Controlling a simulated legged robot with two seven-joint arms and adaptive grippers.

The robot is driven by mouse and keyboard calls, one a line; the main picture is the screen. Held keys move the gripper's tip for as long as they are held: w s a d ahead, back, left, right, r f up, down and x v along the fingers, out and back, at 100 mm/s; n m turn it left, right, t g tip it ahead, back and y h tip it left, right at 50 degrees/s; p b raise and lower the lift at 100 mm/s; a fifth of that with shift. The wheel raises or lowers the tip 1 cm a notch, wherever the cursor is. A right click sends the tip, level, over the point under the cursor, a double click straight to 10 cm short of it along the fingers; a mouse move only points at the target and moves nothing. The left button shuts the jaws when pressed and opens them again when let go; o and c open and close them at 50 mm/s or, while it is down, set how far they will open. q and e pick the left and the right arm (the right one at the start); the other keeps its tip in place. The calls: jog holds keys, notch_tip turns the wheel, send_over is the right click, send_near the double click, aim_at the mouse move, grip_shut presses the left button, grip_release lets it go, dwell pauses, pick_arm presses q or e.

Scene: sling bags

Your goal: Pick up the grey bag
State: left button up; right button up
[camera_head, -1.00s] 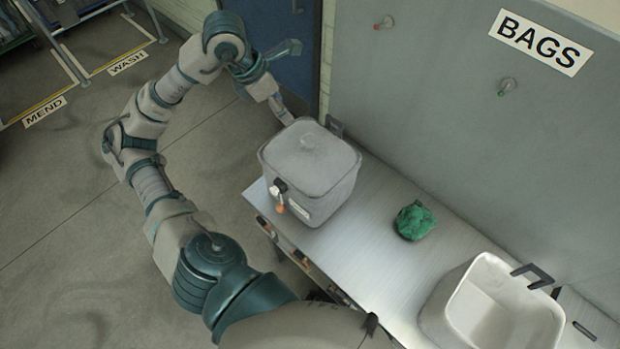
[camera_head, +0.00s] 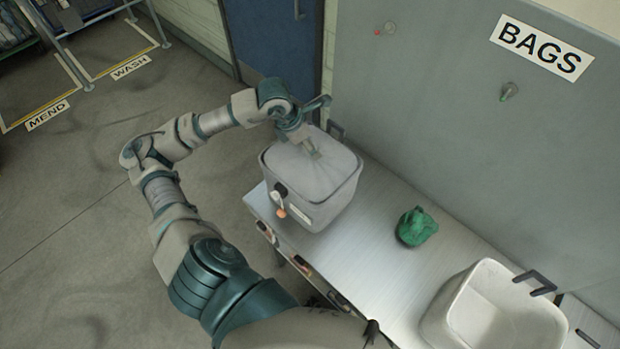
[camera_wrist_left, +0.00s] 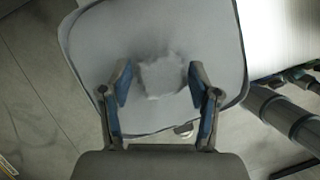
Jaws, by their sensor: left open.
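A small crumpled grey lump, which looks like the grey bag (camera_wrist_left: 163,76), lies in the middle of the pale grey top of a square container. In the head view this container (camera_head: 318,205) stands at the counter's far left end, and the lump is hard to make out against it. My left gripper (camera_head: 308,150) is over the container's top, pointing down. In the left wrist view the gripper (camera_wrist_left: 160,84) is open, with one finger on each side of the lump. I cannot tell whether the fingers touch it. My right gripper is not in view.
A green crumpled bag (camera_head: 416,227) lies on the metal counter (camera_head: 360,255). An open white bin (camera_head: 455,310) stands at the near right. Behind is a grey wall panel with a BAGS sign (camera_head: 541,48) and small hooks (camera_head: 508,91). The counter between container and bin is mostly clear.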

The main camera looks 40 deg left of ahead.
pick_arm(q)
jog(key=shift+w+d+f, duration=0.1)
jog(key=shift+w+f, duration=0.15)
jog(key=shift+f, duration=0.35)
grip_shut()
jog(key=shift+r, duration=0.15)
